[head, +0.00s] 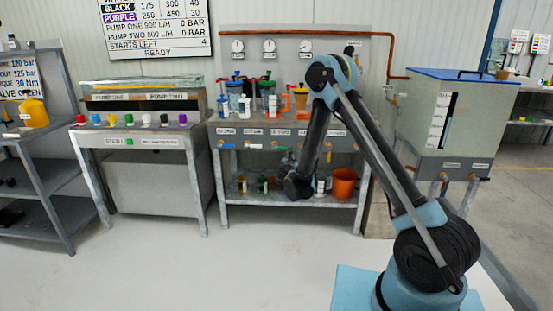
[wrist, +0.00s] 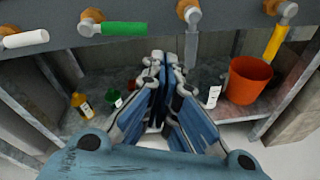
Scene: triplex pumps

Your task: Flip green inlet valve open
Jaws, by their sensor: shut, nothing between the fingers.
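The green inlet valve handle (wrist: 118,29) shows in the wrist view at upper left. It lies sideways, reaching right from its brass pivot on the front edge of the bench. My gripper (wrist: 164,62) is shut and empty, pointing into the space under the bench edge. Its fingertips are to the right of and below the green handle's free end in the picture, with a visible gap between them. In the head view my gripper (head: 289,160) is at the front of the middle bench, partly hidden by my arm.
In the wrist view, a white handle (wrist: 24,39) lies sideways, while grey (wrist: 191,45) and yellow (wrist: 276,43) handles hang down. Open floor (head: 200,265) lies before the bench.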

